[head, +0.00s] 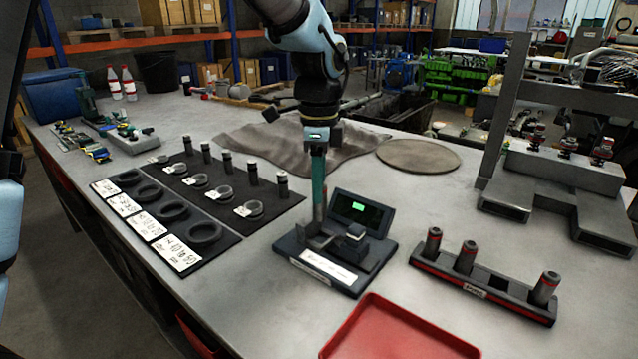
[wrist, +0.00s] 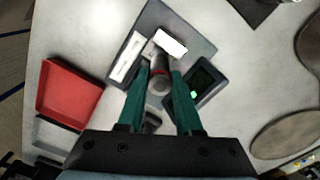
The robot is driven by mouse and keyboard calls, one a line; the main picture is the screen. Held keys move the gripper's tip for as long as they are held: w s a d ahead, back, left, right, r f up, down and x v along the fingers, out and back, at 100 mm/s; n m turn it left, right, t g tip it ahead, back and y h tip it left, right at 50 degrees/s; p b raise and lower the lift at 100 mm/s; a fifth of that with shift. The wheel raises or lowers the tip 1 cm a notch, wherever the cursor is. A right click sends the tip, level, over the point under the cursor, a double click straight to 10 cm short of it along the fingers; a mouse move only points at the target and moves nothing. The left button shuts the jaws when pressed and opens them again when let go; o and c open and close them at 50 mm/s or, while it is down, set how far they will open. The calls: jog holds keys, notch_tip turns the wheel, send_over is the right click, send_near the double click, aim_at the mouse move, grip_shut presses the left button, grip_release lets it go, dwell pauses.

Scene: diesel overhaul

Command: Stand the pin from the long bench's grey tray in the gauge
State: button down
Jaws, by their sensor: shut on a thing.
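The gauge (head: 375,262) is a dark plate on the long bench, with a white label, a pale-topped block and a lit green display (head: 358,208). It also shows in the wrist view (wrist: 200,42). My gripper (head: 318,232) is low over the gauge's left part. In the wrist view its green fingers are shut on a grey pin (wrist: 159,84) with a reddish band, seen nearly end-on, beside the white block. The pin looks roughly upright; whether its foot touches the gauge is hidden. The grey tray (wrist: 52,136) shows in the wrist view beside the red tray and looks empty.
The red tray (head: 400,330) is at the bench's front. A rack (head: 485,285) with three dark, red-banded pins stands right of the gauge. A dark mat (head: 225,215) with rings and several upright pins lies left. A cloth (head: 300,148) and round mat (head: 418,155) lie behind.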

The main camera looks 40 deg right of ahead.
aim_at(319, 208)
jog(key=shift+f, duration=0.4)
jog(key=shift+f, duration=0.2)
jog(key=shift+f+b, duration=0.2)
jog(key=shift+b, duration=0.1)
jog(key=shift+f, duration=0.35)
jog(key=shift+f+b, duration=0.4)
jog(key=shift+f, duration=0.5)
dwell(0.8)
jog(key=shift+f, duration=0.35)
jog(key=shift+f, duration=0.45)
dwell(0.4)
